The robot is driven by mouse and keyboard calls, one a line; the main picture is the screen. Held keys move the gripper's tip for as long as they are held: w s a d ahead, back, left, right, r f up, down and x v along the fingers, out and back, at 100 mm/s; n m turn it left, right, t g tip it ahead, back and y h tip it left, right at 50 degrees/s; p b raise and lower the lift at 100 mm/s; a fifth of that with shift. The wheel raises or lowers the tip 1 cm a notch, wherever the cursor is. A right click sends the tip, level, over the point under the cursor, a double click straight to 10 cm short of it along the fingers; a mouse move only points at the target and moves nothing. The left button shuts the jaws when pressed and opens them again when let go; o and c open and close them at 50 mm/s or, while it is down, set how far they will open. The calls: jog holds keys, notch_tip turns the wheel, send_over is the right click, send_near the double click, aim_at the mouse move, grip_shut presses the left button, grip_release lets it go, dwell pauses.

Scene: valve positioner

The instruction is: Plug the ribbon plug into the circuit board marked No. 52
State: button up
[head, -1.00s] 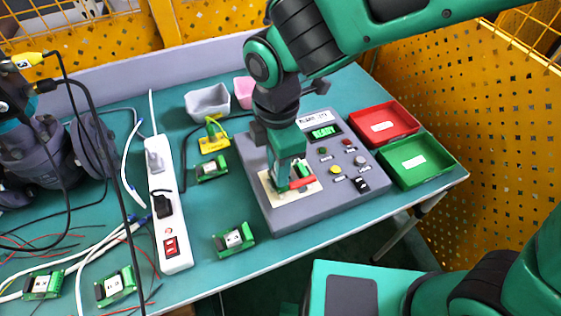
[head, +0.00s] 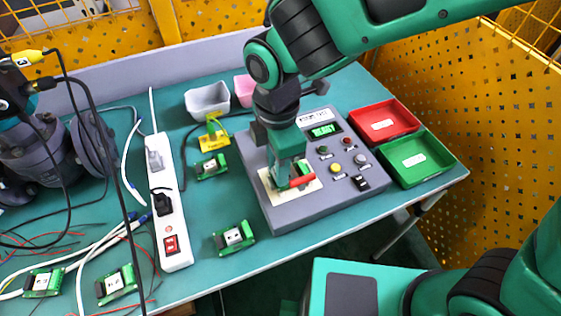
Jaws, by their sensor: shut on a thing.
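My gripper (head: 287,182) points down at the pale plate (head: 309,192) on the grey test box (head: 290,215). Its fingers are closed around one end of a red bar (head: 303,181), as far as I can tell; the fingers hide most of the grip. A green part shows just behind the bar. Green circuit boards lie on the table: one near the middle (head: 211,167), one nearer the front (head: 233,238), and two at the front left (head: 116,286) (head: 43,283). Their numbers are too small to read. I cannot make out the ribbon plug.
The box has a lit green display (head: 324,130), buttons and a black switch (head: 361,183). Red (head: 383,125) and green (head: 417,160) trays stand at right. A white power strip (head: 174,235), cables, a yellow stand (head: 214,139) and a grey bin (head: 208,101) are left of the box.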

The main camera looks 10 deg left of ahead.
jog(key=shift+f, duration=0.15)
jog(key=o, duration=1.4)
jog(key=shift+o, duration=0.2)
jog(key=shift+s, duration=0.1)
